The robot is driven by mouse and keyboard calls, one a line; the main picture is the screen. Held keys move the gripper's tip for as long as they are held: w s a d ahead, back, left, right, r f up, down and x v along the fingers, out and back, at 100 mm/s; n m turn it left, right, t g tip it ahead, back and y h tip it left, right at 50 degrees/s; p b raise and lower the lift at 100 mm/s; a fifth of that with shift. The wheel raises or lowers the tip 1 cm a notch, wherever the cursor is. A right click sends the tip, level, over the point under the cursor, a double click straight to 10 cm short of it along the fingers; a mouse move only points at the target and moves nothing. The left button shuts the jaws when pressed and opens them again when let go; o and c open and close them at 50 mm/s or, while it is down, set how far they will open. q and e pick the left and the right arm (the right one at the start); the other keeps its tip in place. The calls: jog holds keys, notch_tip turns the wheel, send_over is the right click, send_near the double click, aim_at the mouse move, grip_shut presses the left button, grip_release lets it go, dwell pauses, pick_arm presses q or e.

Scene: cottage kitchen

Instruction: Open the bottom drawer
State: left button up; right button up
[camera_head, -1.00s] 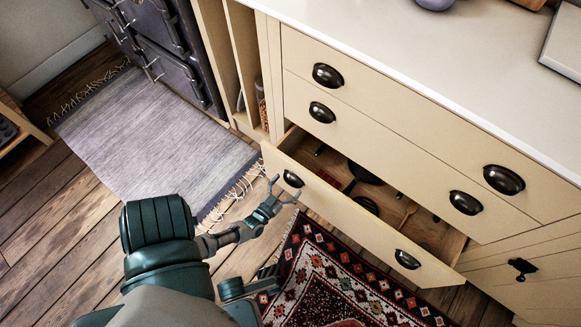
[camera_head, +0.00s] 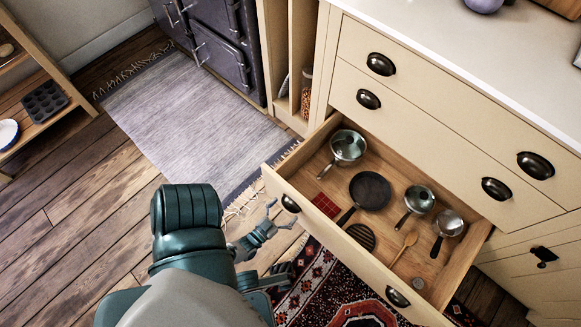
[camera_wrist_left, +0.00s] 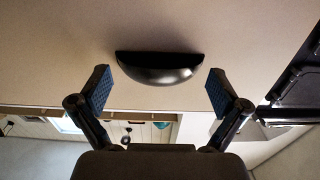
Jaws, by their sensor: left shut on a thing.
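The bottom drawer (camera_head: 345,233) of the cream cabinet stands well out, its inside in plain view. It has two dark cup handles: a left one (camera_head: 290,203) and a right one (camera_head: 397,297). My left gripper (camera_head: 277,217) is at the left handle, with its fingers on either side of it. In the left wrist view the dark handle (camera_wrist_left: 160,69) lies between the two blue-padded fingers of the left gripper (camera_wrist_left: 157,90), which is shut on it across its width.
The drawer holds a pot (camera_head: 348,146), a black pan (camera_head: 370,190), smaller saucepans and a wooden spoon (camera_head: 404,247). Two closed drawers are above it. A patterned rug (camera_head: 335,285) lies below, a grey rug (camera_head: 195,120) farther back. A dark stove stands behind.

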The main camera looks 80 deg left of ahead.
pick_arm(q)
jog(key=shift+r+v, duration=0.15)
jog(key=shift+v, duration=0.45)
jog(key=shift+r+v, duration=0.15)
jog(key=shift+v, duration=0.5)
jog(key=o, duration=1.2)
jog(key=shift+s, duration=0.1)
notch_tip(320, 180, up, 10)
jog(key=shift+f, duration=0.1)
